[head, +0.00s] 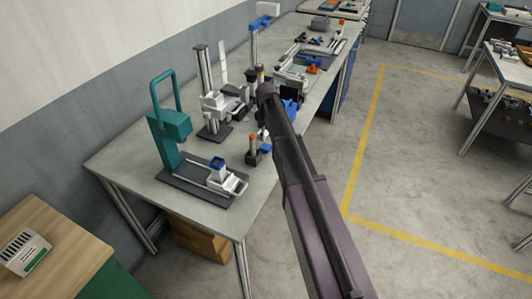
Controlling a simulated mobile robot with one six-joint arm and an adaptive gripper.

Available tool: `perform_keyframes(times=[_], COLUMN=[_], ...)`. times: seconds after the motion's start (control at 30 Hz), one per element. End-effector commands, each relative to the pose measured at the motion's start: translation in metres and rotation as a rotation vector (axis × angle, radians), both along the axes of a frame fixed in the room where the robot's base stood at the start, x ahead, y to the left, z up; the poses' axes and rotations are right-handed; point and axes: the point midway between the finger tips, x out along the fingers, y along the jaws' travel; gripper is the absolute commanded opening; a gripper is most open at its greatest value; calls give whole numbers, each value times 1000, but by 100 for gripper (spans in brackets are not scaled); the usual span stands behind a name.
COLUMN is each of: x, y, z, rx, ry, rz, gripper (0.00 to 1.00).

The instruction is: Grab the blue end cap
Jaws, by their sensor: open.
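Several blue parts show in the head view, and I cannot tell for sure which is the end cap. A square blue cap-like piece (217,164) sits on a white fixture on the near part of the workbench (130,160). Another blue part (290,107) is partly hidden behind my arm. A small blue piece (265,147) lies by a dark post with an orange top. My gripper (265,92) is at the far end of my dark arm, over the middle of the bench. It is open, small and dark, and its fingers are hard to make out.
A teal press (169,132) stands at the bench's left, and a grey column stand (206,85) behind it. More fixtures and an orange part (313,69) lie farther back. A wooden table (75,240) is at lower left. Open floor (410,170) lies to the right.

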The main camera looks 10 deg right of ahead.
Motion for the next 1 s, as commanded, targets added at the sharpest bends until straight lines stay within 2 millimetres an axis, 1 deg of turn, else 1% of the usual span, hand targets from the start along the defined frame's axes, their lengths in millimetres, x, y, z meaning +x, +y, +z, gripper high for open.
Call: perform_keyframes(times=[0.03, 0.3, 0.8, 1.0], x=[0, 0, 0, 1], y=[0, 1, 1, 1], z=[-8, -23, -24, -31], rx=[0, 0, 0, 0], ry=[0, 0, 0, 0], rz=[0, 1, 1, 1], gripper=[77, 77, 77, 77])
